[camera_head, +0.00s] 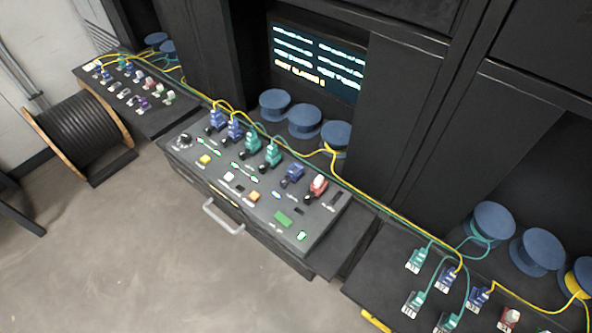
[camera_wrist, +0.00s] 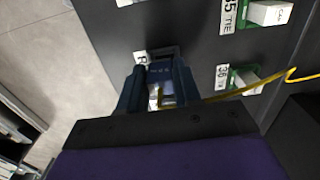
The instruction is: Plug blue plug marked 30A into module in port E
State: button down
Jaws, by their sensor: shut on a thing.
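My gripper (camera_wrist: 160,88) shows in the wrist view, with its two dark fingers shut on a blue plug (camera_wrist: 161,72). A yellow cable (camera_wrist: 245,91) runs from near the plug to the right. The plug is against or just above a dark panel (camera_wrist: 195,50); I cannot tell which. Its rating mark is not readable, and the fingers partly hide it. My gripper is not visible in the head view. There, the middle console (camera_head: 230,185) carries blue, green and red plugs in a row, including a blue plug (camera_head: 292,174). Its port letters are too small to read.
In the wrist view, white plugs (camera_wrist: 270,13) in green holders sit at the panel's right. In the head view, side shelves hold more plugs, such as a green one (camera_head: 416,260). Cables drape along the back. A cable drum (camera_head: 82,130) stands on the left floor.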

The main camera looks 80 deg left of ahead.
jog(key=shift+r+p, duration=0.95)
jog(key=shift+r, duration=1.7)
